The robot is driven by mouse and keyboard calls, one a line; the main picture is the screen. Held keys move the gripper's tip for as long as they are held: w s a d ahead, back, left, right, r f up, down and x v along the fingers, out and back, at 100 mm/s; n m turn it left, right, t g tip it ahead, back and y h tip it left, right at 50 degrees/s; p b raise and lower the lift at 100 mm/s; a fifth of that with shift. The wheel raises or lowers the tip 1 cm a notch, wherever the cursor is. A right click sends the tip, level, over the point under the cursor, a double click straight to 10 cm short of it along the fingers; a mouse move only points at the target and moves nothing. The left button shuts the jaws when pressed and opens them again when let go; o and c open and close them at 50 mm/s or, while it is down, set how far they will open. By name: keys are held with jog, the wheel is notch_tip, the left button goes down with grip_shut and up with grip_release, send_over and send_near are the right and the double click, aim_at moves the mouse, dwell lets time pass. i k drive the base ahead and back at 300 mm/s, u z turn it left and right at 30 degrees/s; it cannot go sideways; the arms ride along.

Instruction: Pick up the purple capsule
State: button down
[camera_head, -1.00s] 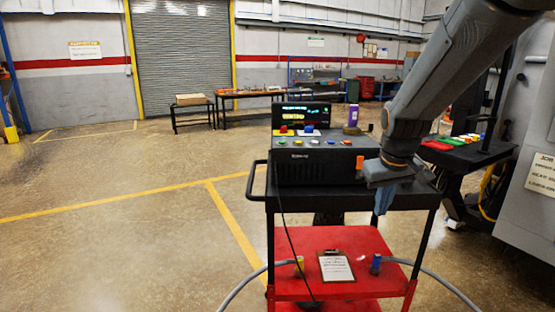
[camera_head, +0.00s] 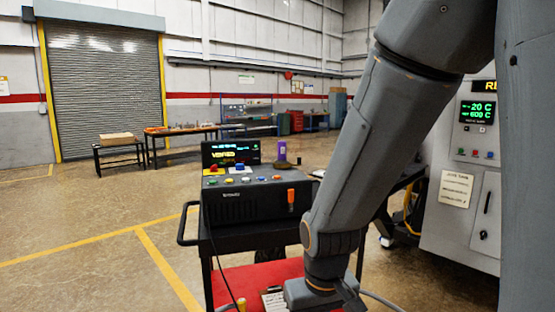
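The purple capsule (camera_head: 282,151) is a small upright purple cylinder behind the black control console (camera_head: 250,203), near its back right corner. Its lower end is next to a dark, low shape (camera_head: 290,157), and I cannot tell exactly what it rests on. My gripper (camera_head: 335,298) is at the bottom edge of the picture, in front of the cart and well nearer and lower than the capsule. Its fingers are cut off or hidden, so I cannot see their opening or whether they hold anything.
The console has a lit screen (camera_head: 231,152), coloured buttons and an orange handle (camera_head: 291,197). It stands on a black cart with a red lower shelf (camera_head: 245,281). A grey furnace cabinet (camera_head: 463,190) is at the right, partly behind my arm. Open floor lies at the left.

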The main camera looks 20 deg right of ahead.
aim_at(282, 145)
jog(key=z, duration=2.05)
jog(key=i, duration=1.95)
jog(key=u, duration=2.55)
